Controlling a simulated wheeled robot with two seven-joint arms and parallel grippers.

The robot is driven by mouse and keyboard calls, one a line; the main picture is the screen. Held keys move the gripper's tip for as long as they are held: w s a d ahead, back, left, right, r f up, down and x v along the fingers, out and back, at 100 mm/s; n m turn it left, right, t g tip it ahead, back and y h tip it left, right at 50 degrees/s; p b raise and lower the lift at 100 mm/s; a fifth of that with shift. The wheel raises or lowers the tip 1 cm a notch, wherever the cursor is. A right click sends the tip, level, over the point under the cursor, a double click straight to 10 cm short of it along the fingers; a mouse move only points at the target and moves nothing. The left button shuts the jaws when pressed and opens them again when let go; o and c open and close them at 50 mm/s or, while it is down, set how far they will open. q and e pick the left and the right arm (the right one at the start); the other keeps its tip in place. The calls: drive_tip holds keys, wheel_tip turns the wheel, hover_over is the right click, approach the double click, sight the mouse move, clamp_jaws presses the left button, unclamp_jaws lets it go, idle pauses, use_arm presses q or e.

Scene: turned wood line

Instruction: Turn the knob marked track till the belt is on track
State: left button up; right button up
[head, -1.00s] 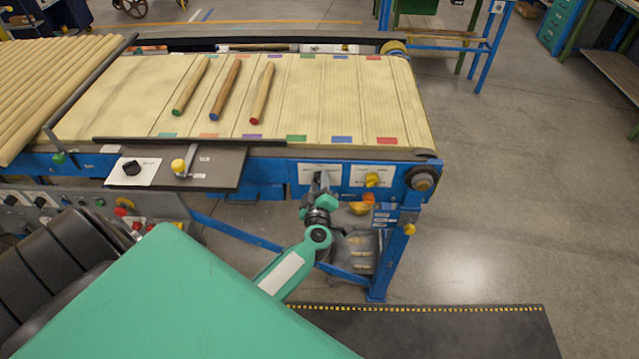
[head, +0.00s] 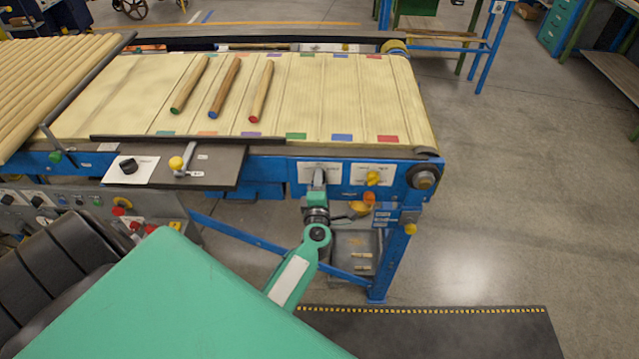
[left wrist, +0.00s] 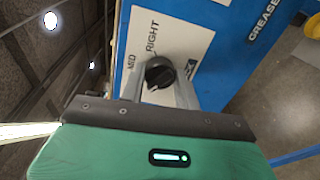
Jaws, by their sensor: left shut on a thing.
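My left gripper (head: 318,182) is at a white plate (head: 329,167) on the blue front rail of the conveyor. In the left wrist view, its two grey fingers (left wrist: 160,85) are shut on a black knob (left wrist: 159,72), one on each side. The plate there (left wrist: 143,28) reads MID and RIGHT; the word track is not readable. In the head view the gripper hides this knob. My right gripper is not in view.
A yellow knob (head: 373,178) on another white plate sits just right of my gripper. An orange button (head: 369,198) is below it. Three dowels (head: 262,92) lie on the belt. A dark panel (head: 215,172) with a black knob juts out at the left.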

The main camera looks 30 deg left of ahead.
use_arm(q)
drive_tip(key=shift+f+n, duration=0.1)
drive_tip(key=shift+n, duration=0.3)
drive_tip(key=o, duration=1)
drive_tip(key=v, duration=1.4)
drive_tip(key=shift+w, duration=0.1)
